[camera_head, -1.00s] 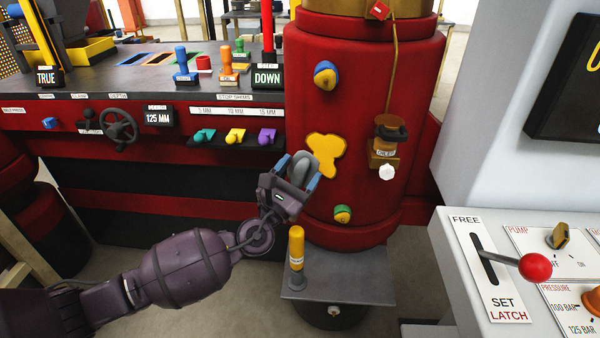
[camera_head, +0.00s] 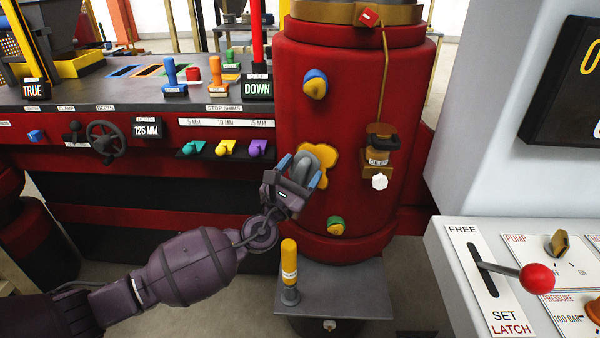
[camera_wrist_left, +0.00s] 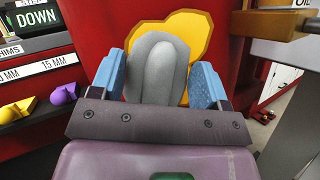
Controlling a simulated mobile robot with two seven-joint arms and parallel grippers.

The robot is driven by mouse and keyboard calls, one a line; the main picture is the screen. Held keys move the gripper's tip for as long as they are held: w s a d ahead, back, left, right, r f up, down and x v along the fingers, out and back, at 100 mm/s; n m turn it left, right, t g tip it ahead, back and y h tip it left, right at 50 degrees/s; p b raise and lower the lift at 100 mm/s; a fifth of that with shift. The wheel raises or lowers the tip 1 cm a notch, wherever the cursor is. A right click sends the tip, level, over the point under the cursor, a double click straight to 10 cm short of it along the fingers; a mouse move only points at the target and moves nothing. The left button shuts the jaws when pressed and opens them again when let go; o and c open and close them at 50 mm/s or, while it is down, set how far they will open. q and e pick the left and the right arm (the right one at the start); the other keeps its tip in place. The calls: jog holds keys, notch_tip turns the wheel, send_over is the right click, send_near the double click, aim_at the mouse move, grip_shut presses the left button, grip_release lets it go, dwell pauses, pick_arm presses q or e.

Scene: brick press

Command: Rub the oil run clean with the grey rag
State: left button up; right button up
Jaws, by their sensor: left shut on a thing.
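The oil run is a yellow patch (camera_head: 323,176) on the front of the red cylinder (camera_head: 380,92). Its lower part is hidden behind my gripper, and its upper lobes show above the rag in the left wrist view (camera_wrist_left: 192,28). My left gripper (camera_head: 305,170) is shut on the grey rag (camera_head: 323,154), a rounded bundle between its blue finger pads. The rag also shows in the left wrist view (camera_wrist_left: 157,68), in front of the patch. I cannot tell whether it touches the cylinder. My right gripper is not in view.
An oiler (camera_head: 378,158) hangs on the cylinder right of the patch. Blue-yellow (camera_head: 315,84) and green-yellow (camera_head: 335,226) knobs stick out above and below. A yellow-handled tool (camera_head: 289,268) stands on a small grey shelf (camera_head: 350,290). A red-knobbed lever (camera_head: 535,277) is at right.

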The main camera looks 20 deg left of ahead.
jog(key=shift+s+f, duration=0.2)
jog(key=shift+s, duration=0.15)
pick_arm(q)
jog(key=shift+w, duration=0.3)
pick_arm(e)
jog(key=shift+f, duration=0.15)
pick_arm(q)
jog(key=shift+w+d, duration=0.1)
jog(key=shift+w, duration=0.25)
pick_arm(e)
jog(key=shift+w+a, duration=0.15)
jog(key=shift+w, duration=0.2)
pick_arm(q)
jog(key=shift+w, duration=0.25)
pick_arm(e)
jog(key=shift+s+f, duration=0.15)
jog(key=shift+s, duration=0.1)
pick_arm(q)
jog(key=shift+w+b, duration=0.15)
jog(key=shift+b, duration=0.15)
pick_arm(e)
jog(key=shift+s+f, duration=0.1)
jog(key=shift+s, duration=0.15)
pick_arm(q)
jog(key=shift+d, duration=0.15)
